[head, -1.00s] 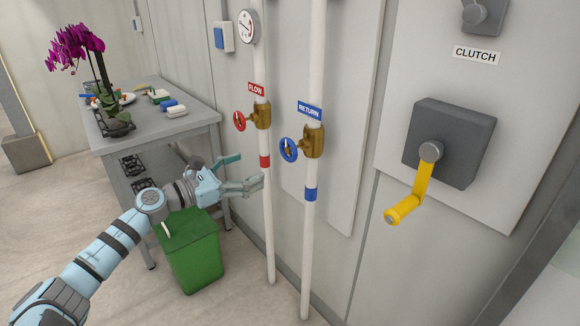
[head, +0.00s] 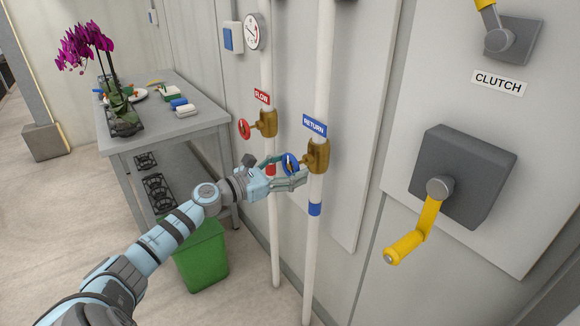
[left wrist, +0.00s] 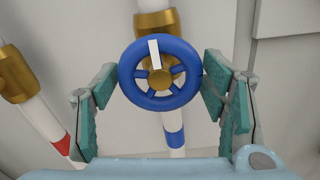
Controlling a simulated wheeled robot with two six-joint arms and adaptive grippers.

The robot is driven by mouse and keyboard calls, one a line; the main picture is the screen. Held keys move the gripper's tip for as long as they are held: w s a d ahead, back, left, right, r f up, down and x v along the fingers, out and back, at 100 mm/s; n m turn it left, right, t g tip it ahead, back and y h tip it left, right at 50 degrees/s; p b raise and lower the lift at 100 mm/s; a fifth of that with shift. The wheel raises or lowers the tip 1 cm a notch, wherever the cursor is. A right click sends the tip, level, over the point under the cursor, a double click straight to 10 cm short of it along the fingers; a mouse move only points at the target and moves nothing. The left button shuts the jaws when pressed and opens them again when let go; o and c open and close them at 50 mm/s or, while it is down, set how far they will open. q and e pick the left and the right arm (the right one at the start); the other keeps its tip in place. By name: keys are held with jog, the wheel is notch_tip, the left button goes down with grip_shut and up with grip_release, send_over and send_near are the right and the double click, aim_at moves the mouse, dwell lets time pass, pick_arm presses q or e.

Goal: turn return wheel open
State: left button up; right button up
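The blue return wheel (head: 290,164) sits on a brass valve (head: 318,156) on a white pipe, under a blue RETURN label (head: 314,126). My left gripper (head: 285,172) is at the wheel in the head view. In the left wrist view the wheel (left wrist: 160,73) lies between the two spread fingers of the gripper (left wrist: 160,92), with a visible gap on each side. A white mark on its rim points up and slightly left. The left gripper is open. My right gripper is not in view.
The red FLOW wheel (head: 244,129) is on the neighbouring pipe to the left. A grey box with a yellow crank (head: 415,243) is on the wall at right. A green bin (head: 203,260) and a bench with an orchid (head: 88,45) stand left.

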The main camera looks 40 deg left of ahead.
pick_arm(q)
jog(key=c, duration=0.6)
